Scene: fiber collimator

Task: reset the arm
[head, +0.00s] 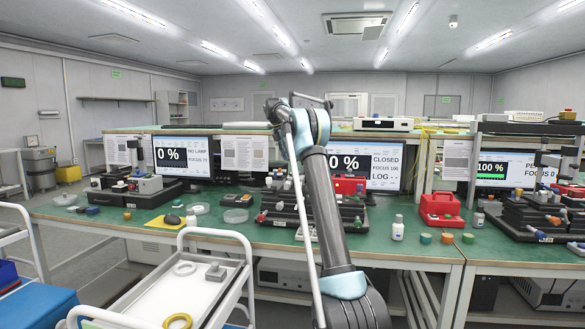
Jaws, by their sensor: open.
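My arm (328,210) rises from the bottom middle of the head view to a teal-ringed joint (312,125) above the bench. From there it folds back, with a thin pale link running down its left side. Dark parts show around the top of the arm, but I cannot make out gripper fingers among them. I see nothing held at the arm. The arm hides part of the middle monitor (384,165) and of the black stage equipment behind it.
A green bench (420,252) carries monitors, black optical stages, a red toolbox (440,209), a white bottle (398,228) and small coloured caps. A white trolley (150,300) with a yellow ring (177,321) stands at front left.

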